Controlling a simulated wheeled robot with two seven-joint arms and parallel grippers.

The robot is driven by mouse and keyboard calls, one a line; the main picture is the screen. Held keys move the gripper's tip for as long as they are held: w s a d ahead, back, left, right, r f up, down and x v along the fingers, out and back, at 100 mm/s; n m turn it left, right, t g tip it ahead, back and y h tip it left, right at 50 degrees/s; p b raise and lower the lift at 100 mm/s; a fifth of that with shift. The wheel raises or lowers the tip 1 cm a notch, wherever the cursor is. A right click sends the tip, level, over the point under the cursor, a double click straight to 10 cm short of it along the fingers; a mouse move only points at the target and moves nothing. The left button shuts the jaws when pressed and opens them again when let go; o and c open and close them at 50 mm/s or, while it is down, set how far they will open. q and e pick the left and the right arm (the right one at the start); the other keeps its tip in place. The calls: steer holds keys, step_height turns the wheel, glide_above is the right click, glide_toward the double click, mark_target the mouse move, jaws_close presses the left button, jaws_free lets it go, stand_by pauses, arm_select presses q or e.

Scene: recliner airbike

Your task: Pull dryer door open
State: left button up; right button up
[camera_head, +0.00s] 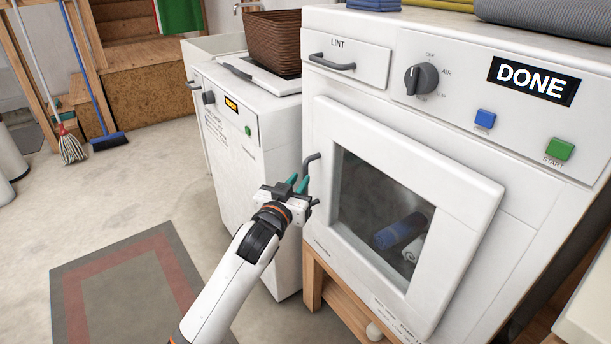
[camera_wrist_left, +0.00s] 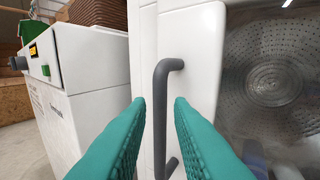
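The white dryer door (camera_head: 385,215) has a dark window with a blue rolled item and a white item inside. The door appears closed against the dryer front. Its grey bar handle (camera_head: 310,170) is at the door's left edge and also shows in the left wrist view (camera_wrist_left: 159,110). My left gripper (camera_head: 299,183) has teal fingers and is open at the handle. In the left wrist view, the handle stands in the gap between the two fingers; contact with them cannot be made out. My right gripper is not in view.
The dryer panel has a DONE display (camera_head: 532,81), a dial (camera_head: 421,78) and a lint drawer (camera_head: 346,58). A white washer (camera_head: 240,140) stands close on the left, with a brown basket (camera_head: 273,42) on top. A grey and red mat (camera_head: 125,285) lies on open floor.

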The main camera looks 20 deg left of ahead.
mark_target(304, 174)
arm_select(q)
steer(key=w, duration=0.5)
steer(key=shift+d+b, duration=0.2)
steer(key=shift+b, duration=0.1)
jaws_close()
